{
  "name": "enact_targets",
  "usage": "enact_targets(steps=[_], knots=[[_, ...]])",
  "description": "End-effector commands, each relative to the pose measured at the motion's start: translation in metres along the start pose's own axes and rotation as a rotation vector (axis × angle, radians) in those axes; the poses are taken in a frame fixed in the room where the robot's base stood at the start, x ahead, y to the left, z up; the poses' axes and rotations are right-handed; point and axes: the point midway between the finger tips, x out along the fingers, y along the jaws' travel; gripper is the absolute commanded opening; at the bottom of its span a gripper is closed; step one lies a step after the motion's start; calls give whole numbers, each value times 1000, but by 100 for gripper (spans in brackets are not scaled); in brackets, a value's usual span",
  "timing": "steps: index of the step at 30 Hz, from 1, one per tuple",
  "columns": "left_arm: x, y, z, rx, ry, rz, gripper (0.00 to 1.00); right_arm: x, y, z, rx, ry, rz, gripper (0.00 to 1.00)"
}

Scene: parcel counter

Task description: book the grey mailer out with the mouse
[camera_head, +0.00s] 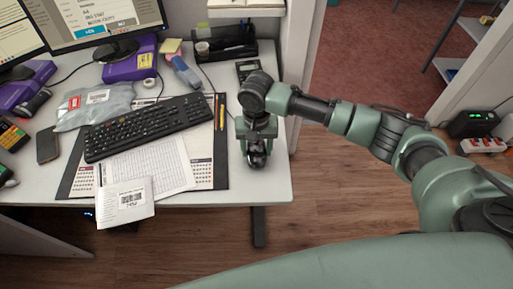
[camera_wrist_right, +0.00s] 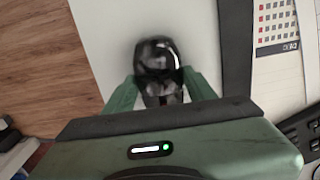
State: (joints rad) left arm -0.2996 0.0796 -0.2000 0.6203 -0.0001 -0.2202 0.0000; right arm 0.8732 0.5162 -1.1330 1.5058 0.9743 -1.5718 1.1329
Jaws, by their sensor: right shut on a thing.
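The grey mailer (camera_head: 122,103) lies crumpled on the desk behind the keyboard, with a white barcode label and a red sticker facing up. The black mouse (camera_head: 257,160) is at the right end of the desk, mostly covered by my gripper from above. My right gripper (camera_head: 257,143) is shut on it, pointing down. In the right wrist view the glossy mouse (camera_wrist_right: 158,58) sits between the two green fingers (camera_wrist_right: 160,92), over the white desk top. The monitor (camera_head: 95,22) shows a page with a blue button; its text is too small to read surely. My left gripper is not in view.
The black keyboard (camera_head: 148,126) lies on a desk mat with printed sheets (camera_head: 150,166). A white barcode paper (camera_head: 125,202) overhangs the front edge. A phone (camera_head: 47,145) lies left, a black organiser (camera_head: 226,46) at the back. Little bare desk surrounds the mouse.

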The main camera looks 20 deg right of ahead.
Motion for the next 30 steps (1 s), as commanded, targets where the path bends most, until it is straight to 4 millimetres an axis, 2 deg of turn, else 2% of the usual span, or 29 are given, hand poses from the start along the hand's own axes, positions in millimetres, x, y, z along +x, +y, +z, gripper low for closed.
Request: enact_targets(steps=[6, 30], knots=[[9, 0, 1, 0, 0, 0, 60, 6, 0, 0, 0, 1, 0, 6], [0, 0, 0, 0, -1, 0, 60, 6, 0, 0, -1, 0, -1, 6]])
